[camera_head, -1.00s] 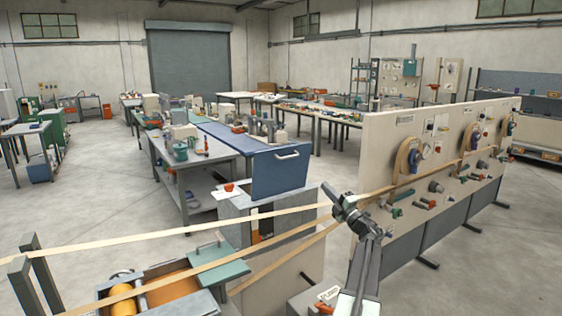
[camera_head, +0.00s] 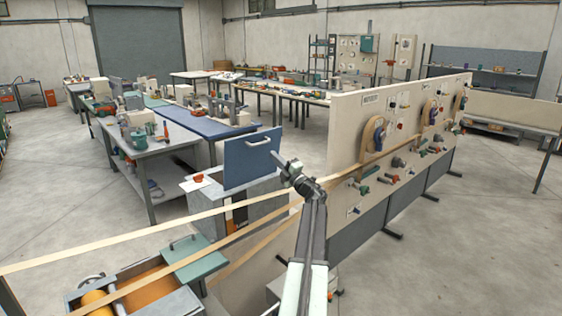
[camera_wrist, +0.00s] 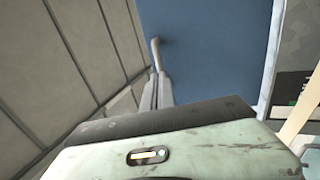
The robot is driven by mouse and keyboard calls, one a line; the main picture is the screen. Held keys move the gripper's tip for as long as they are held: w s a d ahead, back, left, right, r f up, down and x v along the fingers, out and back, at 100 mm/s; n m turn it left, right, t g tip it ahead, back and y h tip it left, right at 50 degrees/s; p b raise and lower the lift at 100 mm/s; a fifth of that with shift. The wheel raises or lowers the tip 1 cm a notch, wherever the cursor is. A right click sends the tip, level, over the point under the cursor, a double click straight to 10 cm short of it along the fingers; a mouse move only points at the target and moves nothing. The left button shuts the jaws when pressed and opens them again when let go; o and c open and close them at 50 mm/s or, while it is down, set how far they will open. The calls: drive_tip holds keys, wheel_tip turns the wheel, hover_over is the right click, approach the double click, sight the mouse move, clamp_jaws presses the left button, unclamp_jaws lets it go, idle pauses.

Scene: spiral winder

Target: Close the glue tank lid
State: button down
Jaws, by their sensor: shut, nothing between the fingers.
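A blue lid panel (camera_head: 252,160) with a pale bar handle (camera_head: 258,143) stands upright, raised at a grey box (camera_head: 225,197). It fills the upper middle of the wrist view (camera_wrist: 215,50), where its pale handle (camera_wrist: 154,50) shows just beyond my fingers. My gripper (camera_head: 284,170) is at the lid's right edge in the head view. In the wrist view my gripper (camera_wrist: 160,78) is shut and empty, with its tips close to the handle. I cannot tell whether they touch it.
Pale strips (camera_head: 150,238) run across in front of the box. A tray with orange contents (camera_head: 150,290) and a teal cover (camera_head: 195,258) is at lower left. A beige panel (camera_head: 350,110) with spools stands at right. A workbench (camera_head: 150,150) is behind at left.

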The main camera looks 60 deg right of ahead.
drive_tip(key=p+x, duration=0.1)
drive_tip(key=x, duration=0.4)
drive_tip(key=shift+w+d+r, duration=0.1)
drive_tip(key=shift+w+r, duration=0.05)
drive_tip(key=shift+w, duration=0.2)
